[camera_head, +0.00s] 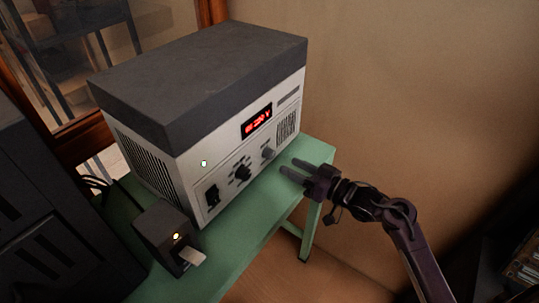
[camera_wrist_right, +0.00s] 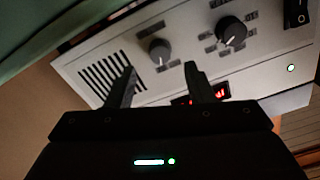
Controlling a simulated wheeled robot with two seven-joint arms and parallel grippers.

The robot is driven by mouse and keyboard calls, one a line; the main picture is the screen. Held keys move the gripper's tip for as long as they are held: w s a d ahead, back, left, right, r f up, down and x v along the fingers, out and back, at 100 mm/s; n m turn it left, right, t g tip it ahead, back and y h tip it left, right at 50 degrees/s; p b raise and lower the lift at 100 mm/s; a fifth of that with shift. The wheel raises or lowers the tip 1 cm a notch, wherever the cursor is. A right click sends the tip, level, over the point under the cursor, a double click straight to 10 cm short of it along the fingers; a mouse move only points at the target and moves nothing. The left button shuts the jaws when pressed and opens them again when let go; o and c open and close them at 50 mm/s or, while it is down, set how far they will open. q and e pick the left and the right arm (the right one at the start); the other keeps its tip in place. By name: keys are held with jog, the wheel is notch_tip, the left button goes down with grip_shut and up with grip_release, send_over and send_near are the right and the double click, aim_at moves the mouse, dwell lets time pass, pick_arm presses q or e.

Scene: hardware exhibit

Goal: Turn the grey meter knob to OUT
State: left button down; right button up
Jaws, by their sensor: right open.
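The grey meter knob (camera_head: 267,153) is on the lower right of the front panel of a white device with a dark top (camera_head: 200,75). It also shows in the right wrist view (camera_wrist_right: 160,50), where the picture is upside down. My right gripper (camera_head: 289,167) is open and empty, in front of the panel and just right of the grey knob in the head view. In the wrist view the grey knob appears between and beyond the two fingertips, apart from them. The labels around the knob are too small to read. My left gripper is not in view.
A larger black knob (camera_head: 242,173) and a black switch (camera_head: 212,195) are left of the grey knob. A red lit display (camera_head: 257,121) is above. The wall is at the right.

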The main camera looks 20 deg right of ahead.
aim_at(273, 156)
jog(key=shift+w+a+r, duration=0.2)
jog(key=shift+w+a, duration=0.1)
jog(key=shift+w, duration=0.1)
jog(key=x, duration=0.4)
jog(key=shift+w+a+f, duration=0.15)
jog(key=shift+w+a, duration=0.05)
jog(key=shift+w, duration=0.05)
jog(key=shift+w+a, duration=0.15)
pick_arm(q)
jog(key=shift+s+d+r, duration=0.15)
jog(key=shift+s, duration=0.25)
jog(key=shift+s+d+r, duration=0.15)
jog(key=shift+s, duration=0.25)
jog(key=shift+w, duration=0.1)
pick_arm(e)
jog(key=shift+c, duration=0.9)
jog(key=c, duration=0.8)
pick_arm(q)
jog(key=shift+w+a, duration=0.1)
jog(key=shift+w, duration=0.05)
